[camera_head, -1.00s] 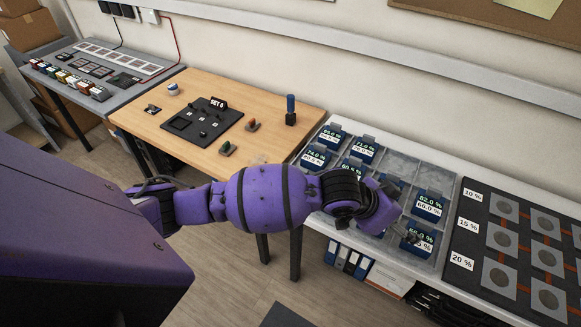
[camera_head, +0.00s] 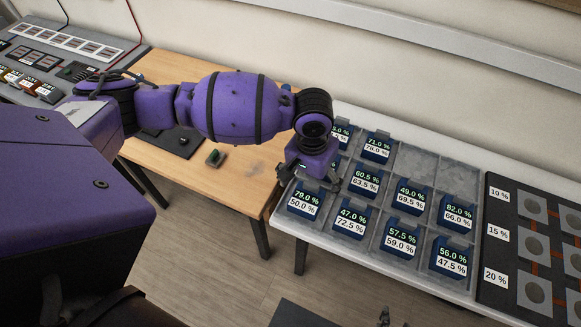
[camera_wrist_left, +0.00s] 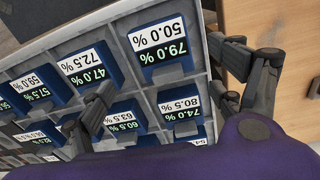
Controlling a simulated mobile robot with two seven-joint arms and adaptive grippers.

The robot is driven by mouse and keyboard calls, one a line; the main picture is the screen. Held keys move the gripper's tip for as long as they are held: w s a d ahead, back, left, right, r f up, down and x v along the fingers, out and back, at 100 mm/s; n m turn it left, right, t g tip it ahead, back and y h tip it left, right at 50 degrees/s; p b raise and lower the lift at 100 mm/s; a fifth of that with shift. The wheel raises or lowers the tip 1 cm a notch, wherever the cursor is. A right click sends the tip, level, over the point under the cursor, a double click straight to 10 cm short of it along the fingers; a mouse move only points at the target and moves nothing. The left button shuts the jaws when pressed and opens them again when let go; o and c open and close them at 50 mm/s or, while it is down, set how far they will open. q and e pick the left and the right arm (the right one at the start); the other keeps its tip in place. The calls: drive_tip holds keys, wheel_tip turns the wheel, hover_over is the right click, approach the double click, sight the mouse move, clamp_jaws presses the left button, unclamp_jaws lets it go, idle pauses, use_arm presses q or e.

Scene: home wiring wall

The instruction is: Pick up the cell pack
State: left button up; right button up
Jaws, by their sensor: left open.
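Several blue cell packs with percentage labels sit in a grey compartment tray (camera_head: 407,162). My left gripper (camera_head: 310,182) is open above the tray's left side, pointing down. In the head view it is just behind the pack reading 79.0 % / 50.0 % (camera_head: 303,201) and hides part of the tray. In the left wrist view, the open fingers (camera_wrist_left: 180,95) are apart, with the 79.0 % pack (camera_wrist_left: 160,47) and the 74.0 % / 80.5 % pack (camera_wrist_left: 181,110) showing between them. Nothing is held. A small grey part at the head view's bottom edge may be my right gripper (camera_head: 384,317).
A wooden table (camera_head: 240,190) adjoins the tray's left. A dark panel (camera_head: 500,262) with round discs and 10, 15 and 20 % labels lies to the right. Other packs include 47.0 % (camera_head: 350,219) and 57.5 % (camera_head: 402,241).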

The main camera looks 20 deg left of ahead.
sight(306, 199)
use_arm(q)
drive_tip(key=shift+s+a+n+g, duration=0.25)
drive_tip(key=shift+a+n+g, duration=0.05)
drive_tip(key=shift+a+n, duration=0.25)
drive_tip(key=shift+s+d+f, duration=0.1)
drive_tip(key=shift+s+f, duration=0.05)
drive_tip(key=shift+f, duration=0.05)
drive_tip(key=f, duration=0.7)
drive_tip(key=shift+s+d, duration=0.2)
drive_tip(key=shift+d, duration=0.05)
drive_tip(key=c, duration=1.4)
